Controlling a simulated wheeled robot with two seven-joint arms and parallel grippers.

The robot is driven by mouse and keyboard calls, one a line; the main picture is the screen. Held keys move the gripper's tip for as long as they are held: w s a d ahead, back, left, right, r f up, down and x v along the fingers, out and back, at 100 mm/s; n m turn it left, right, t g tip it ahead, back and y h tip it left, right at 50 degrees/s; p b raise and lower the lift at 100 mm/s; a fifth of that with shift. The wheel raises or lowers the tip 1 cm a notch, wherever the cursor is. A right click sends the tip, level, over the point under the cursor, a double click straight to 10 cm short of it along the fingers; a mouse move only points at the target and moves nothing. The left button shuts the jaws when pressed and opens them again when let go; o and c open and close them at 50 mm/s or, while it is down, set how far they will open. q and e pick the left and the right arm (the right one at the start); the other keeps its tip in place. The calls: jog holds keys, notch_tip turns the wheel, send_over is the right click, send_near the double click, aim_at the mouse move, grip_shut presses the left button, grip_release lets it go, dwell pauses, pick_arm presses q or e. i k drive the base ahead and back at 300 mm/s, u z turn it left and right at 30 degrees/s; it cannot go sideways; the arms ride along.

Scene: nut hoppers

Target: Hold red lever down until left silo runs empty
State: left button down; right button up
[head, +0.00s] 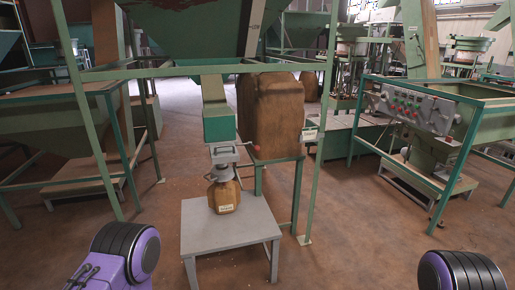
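The red lever (257,148) shows as a small red knob on a thin arm at the right of a metal outlet (223,152). The outlet hangs under a green chute (218,122), below a large green hopper (200,35) in a green frame. I cannot tell which hopper the task calls the left silo, nor see the fill level inside it. A brown sack (223,196) with a white label sits under the outlet. My purple arms show at the lower left and lower right corners, apart from the lever. Both grippers are out of view.
A grey table (258,222) carries the sack. A large brown container (276,110) stands behind the chute. A control panel (415,108) is on the right machine, and a green bin (60,125) stands at left. Brown floor (345,230) is clear to the table's right.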

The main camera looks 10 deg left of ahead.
aim_at(256, 147)
jog(key=z, duration=0.2)
jog(key=i, duration=0.3)
jog(key=z, duration=0.65)
jog(key=i, duration=1.8)
jog(key=u, duration=1)
jog(key=i, duration=0.45)
jog(key=u, duration=0.5)
